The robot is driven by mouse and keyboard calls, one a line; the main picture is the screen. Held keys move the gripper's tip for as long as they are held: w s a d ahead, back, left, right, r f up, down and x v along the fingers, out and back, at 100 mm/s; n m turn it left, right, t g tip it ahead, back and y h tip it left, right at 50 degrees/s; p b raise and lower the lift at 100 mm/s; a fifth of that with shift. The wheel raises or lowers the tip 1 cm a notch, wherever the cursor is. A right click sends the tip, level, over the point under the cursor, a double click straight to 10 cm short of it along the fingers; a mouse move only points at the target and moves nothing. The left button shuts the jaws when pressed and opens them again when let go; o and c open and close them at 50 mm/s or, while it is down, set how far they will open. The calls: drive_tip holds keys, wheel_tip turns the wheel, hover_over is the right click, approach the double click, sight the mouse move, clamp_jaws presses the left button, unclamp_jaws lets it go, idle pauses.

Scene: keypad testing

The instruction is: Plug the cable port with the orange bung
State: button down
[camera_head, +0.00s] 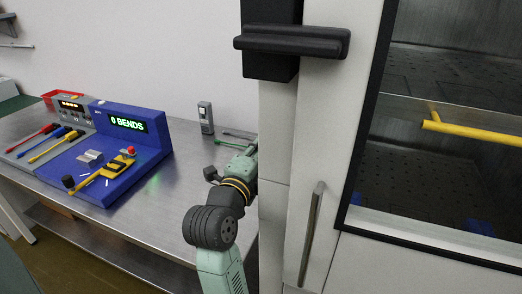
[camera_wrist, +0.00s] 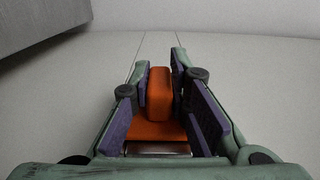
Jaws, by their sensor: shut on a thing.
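The orange bung (camera_wrist: 158,95) is between the purple-padded fingers of my gripper (camera_wrist: 161,75) in the wrist view. It has an upright block and a wider flat orange part nearer the palm. The gripper is shut on it. Beyond the fingers is a pale, flat surface with thin seam lines. In the head view my arm reaches over the bench toward the left side of the white cabinet (camera_head: 275,140), which hides the gripper and bung. The cable port does not show in either view.
The steel bench (camera_head: 190,185) carries a blue unit (camera_head: 118,165) reading "0 BENDS", a grey unit with coloured-handled tools, a red tray (camera_head: 62,97) and a grey handheld device (camera_head: 206,117). A green tool (camera_head: 230,143) lies near my arm. The cabinet has a metal handle (camera_head: 311,235).

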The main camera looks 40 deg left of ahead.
drive_tip(key=shift+d, duration=0.1)
drive_tip(key=c, duration=1.4)
unclamp_jaws()
drive_tip(key=shift+w, duration=0.1)
drive_tip(key=shift+c, duration=0.2)
drive_tip(key=v, duration=0.7)
drive_tip(key=shift+s, duration=0.3)
